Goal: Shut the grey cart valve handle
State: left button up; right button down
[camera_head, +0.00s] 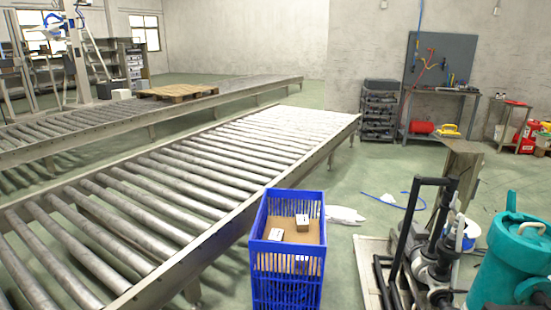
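A low cart (369,262) with a pale flat base stands at the lower right. It carries dark pipes and a black tubular frame (431,182). Dark grey pump or valve parts (438,258) sit among the pipes. I cannot make out which part is the grey valve handle, or whether it stands open or shut. A teal tank (510,262) with a handle on top stands at the right edge, beside the pipes. Neither of my grippers shows in the head view.
A blue crate (287,265) with small boxes stands left of the cart. A roller conveyor (190,182) runs along the left, with another behind it. A workbench (440,97) and a stack of dark trays (380,110) stand at the back wall. Green floor (345,180) is partly clear, with a blue hose.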

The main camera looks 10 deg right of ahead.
aim_at(452, 205)
jog(key=i+z, duration=0.4)
jog(key=i, duration=0.15)
jog(key=i+j+z, duration=0.1)
jog(key=i+z, duration=0.3)
jog(key=i, duration=0.2)
jog(key=i+j+z, duration=0.3)
jog(key=i+z, duration=0.15)
jog(key=i, duration=0.1)
